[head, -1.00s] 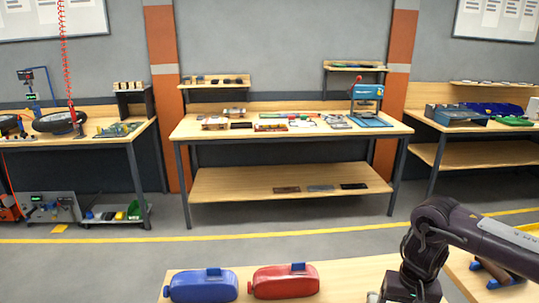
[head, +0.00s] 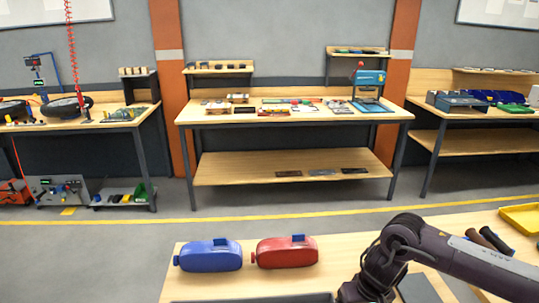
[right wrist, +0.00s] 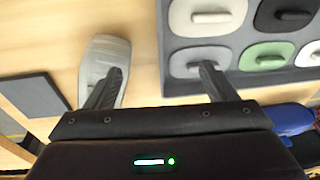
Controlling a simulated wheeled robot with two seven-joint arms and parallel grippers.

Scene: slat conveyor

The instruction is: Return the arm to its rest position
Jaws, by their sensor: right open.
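My right arm (head: 440,250) comes in from the right in the head view, over the near wooden table; its gripper is cut off by the bottom edge. In the right wrist view my right gripper (right wrist: 162,85) is open, with its two dark fingers wide apart. Nothing shows held between them. A light grey rounded object (right wrist: 103,60) lies on the table beyond the left finger and is partly hidden by it. My left arm and gripper are not in view.
A blue bottle-like item (head: 210,255) and a red one (head: 287,252) lie on the table. A dark grey tray (right wrist: 178,70) holds several coloured rounded pieces close to the right finger. A yellow tray (head: 522,216) stands at the right.

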